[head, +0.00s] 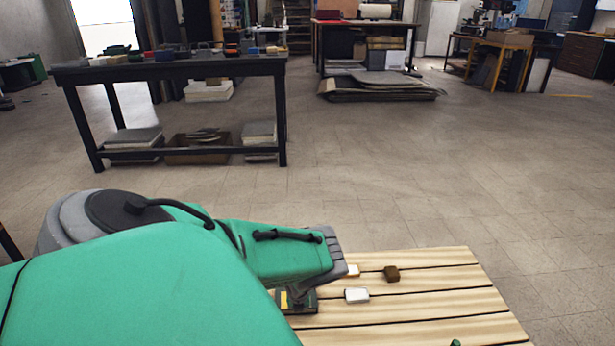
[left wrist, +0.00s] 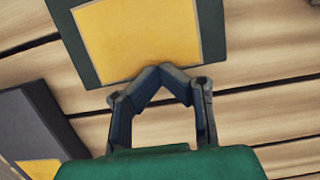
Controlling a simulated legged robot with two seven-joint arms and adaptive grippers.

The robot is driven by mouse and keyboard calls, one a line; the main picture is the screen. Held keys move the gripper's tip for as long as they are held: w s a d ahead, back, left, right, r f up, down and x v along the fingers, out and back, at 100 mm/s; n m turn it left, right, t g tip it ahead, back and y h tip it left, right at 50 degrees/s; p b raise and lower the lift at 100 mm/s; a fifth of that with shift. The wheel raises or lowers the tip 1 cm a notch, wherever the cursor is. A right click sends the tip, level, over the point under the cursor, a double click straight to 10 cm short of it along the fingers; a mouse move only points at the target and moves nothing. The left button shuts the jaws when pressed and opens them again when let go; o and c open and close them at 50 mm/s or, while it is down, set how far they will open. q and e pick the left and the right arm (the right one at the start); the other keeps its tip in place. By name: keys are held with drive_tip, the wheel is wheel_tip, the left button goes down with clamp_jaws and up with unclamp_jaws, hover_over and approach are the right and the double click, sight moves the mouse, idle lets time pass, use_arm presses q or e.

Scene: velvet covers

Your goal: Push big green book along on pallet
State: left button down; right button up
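The big green book (left wrist: 203,40) shows in the left wrist view, dark green with a large yellow panel, lying flat on the wooden pallet (left wrist: 240,120). Its top runs out of the picture. My left gripper (left wrist: 160,72) has its fingertips together, with nothing between them. The tips are at the book's near edge; I cannot tell whether they touch it. In the head view my left arm hides the gripper and much of the pallet (head: 430,258). A dark book with yellow on it (head: 296,302) shows partly beside the arm. My right gripper is not in view.
A dark grey book with a yellow patch (left wrist: 35,125) lies left of my gripper in the wrist view. A white block (head: 357,296), another pale block (head: 352,270) and a brown cube (head: 391,273) sit on the pallet. The pallet's right part is mostly clear.

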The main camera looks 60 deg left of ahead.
use_arm(q)
drive_tip(key=a, duration=0.1)
drive_tip(key=a+f+b, duration=0.1)
drive_tip(key=w+a+f+b, duration=0.1)
drive_tip(key=shift+a, duration=0.3)
drive_tip(key=shift+w+a+r+b, duration=0.2)
drive_tip(key=shift+a+b, duration=0.05)
drive_tip(key=shift+b, duration=0.3)
drive_tip(key=shift+w+r, duration=0.15)
drive_tip(key=shift+r, duration=0.1)
drive_tip(key=shift+w+d+r, duration=0.1)
drive_tip(key=shift+r, duration=0.3)
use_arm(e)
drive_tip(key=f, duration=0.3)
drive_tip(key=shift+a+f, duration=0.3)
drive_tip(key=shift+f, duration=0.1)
use_arm(q)
drive_tip(key=shift+f, duration=0.1)
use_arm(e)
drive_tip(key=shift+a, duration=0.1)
